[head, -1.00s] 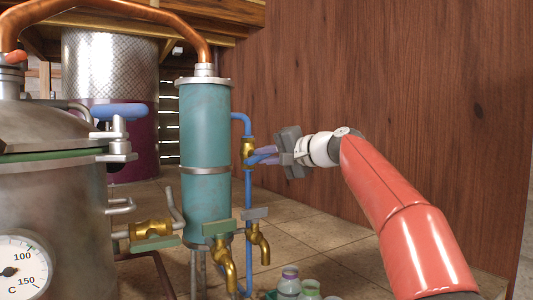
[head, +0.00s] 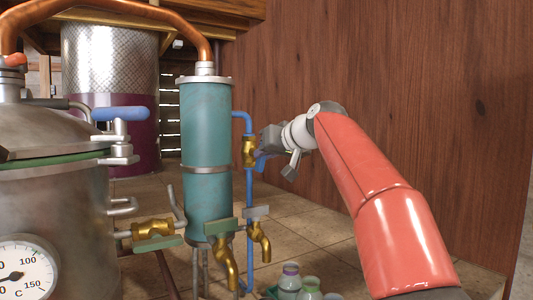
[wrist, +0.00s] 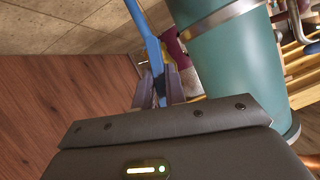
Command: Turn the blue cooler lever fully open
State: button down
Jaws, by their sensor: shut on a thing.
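The blue cooler lever (head: 261,163) sits on a brass valve (head: 248,150) in the blue pipe beside the teal cooler (head: 206,130). The visible part of the lever slants down to the right of the valve in the head view. My gripper (head: 263,149) is right beside the valve, rolled over at a tilt, with its jaws shut on the lever. In the wrist view the fingers (wrist: 160,82) close around a dark blue piece, and the fingers hide much of it. The blue pipe (wrist: 146,35) runs up from there.
A steel boiler (head: 60,210) with a temperature dial (head: 22,270) stands at left. Brass taps (head: 260,242) hang low by the cooler. Several small bottles (head: 290,281) stand on the floor below. A wooden wall (head: 400,80) rises behind my arm at right.

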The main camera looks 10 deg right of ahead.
jog(key=shift+a+n+h, duration=0.1)
jog(key=shift+n+h, duration=0.6)
jog(key=shift+n, duration=0.4)
jog(key=c, duration=1.5)
grip_release()
jog(key=shift+o, duration=0.2)
jog(key=shift+t, duration=0.3)
jog(key=b+v, duration=0.1)
jog(key=v, duration=0.6)
jog(key=shift+s+r, duration=0.15)
jog(key=shift+s, duration=0.2)
